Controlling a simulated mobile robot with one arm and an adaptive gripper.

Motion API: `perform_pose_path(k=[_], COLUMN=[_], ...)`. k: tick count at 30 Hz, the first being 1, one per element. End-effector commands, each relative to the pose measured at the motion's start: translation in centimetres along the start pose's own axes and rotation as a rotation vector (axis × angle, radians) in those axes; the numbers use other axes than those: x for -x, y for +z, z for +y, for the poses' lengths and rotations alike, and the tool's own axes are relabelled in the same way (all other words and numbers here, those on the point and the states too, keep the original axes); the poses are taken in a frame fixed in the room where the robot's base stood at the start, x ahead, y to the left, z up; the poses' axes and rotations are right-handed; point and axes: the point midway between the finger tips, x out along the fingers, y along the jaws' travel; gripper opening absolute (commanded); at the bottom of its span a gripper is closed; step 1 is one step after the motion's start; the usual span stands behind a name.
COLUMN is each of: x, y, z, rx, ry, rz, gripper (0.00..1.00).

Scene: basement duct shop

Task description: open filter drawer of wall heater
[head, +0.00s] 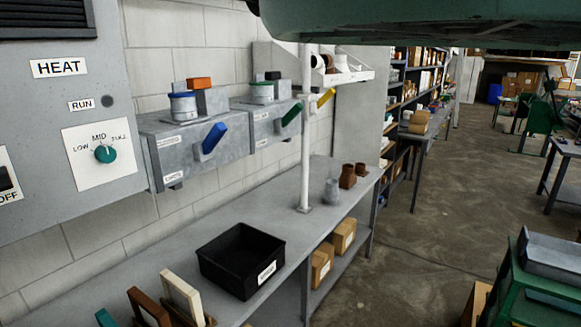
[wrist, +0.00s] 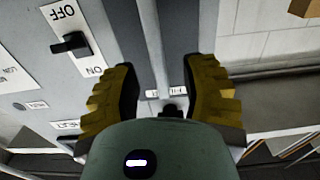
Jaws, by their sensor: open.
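The wall heater (head: 75,125) is a grey cabinet at the left of the head view, with a HEAT label, a RUN lamp, a green LOW-MID-FULL dial (head: 105,154) and a cut-off OFF switch. The wrist view shows its grey front (wrist: 100,25) upside down, with the black OFF/ON switch (wrist: 70,45) left of my fingers. My gripper (wrist: 160,70) is open, its yellow ridged fingers wide apart. A vertical grey edge, small unreadable labels (wrist: 152,94) and a dark part (wrist: 172,110) show between them. I cannot tell whether these belong to the filter drawer. My gripper is outside the head view.
Grey wall boxes with blue (head: 213,138) and green (head: 291,115) levers hang right of the heater. Below, a grey bench (head: 230,285) carries a black bin (head: 242,261) and a white post (head: 305,130). Open floor (head: 420,240) lies to the right.

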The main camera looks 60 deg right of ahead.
Motion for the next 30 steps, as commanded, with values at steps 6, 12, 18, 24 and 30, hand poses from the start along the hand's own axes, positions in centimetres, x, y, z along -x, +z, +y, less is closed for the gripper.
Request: perform_pose_path(k=[6, 12, 18, 24, 30], x=[-2.1, -3.0, -3.2, -3.2, -3.2], y=[-0.2, -0.1, 0.0, 0.0, 0.0], z=[0.3, 0.3, 0.3, 0.3, 0.3], rx=[0.003, 0.002, 0.001, 0.001, 0.001], ry=[0.004, 0.006, 0.005, 0.006, 0.005], rz=[-0.005, -0.002, -0.002, -0.001, -0.001], gripper=[0.44, 0.44, 0.44, 0.48, 0.27])
